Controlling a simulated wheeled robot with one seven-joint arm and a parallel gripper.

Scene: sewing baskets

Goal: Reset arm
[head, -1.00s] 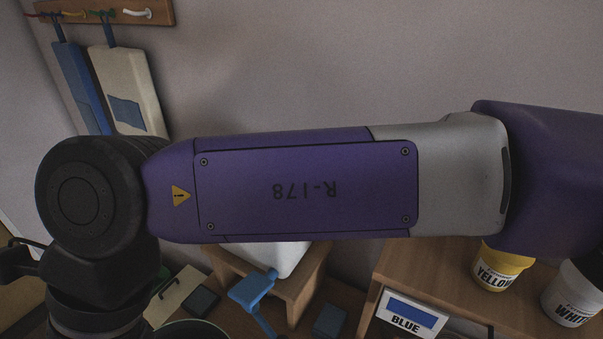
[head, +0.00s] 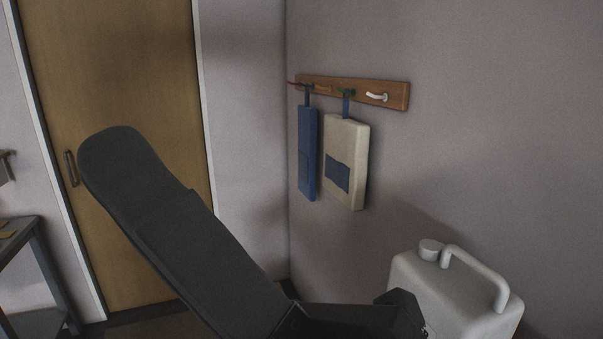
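No purple link of my arm and no gripper fingers can be made out in the head view. A long dark grey panel with a rounded upper end (head: 185,225) leans up to the left across the lower foreground. It meets a dark box-like part (head: 350,320) cut off by the bottom edge. I cannot tell whether this dark piece is mine or an open-lidded container.
A white jug (head: 445,295) with cap and handle stands lower right, partly behind the dark part. A blue board (head: 307,155) and cream board (head: 347,150) hang from a wooden peg rail (head: 335,88). A wooden door (head: 120,80) and grey metal table (head: 40,255) are left.

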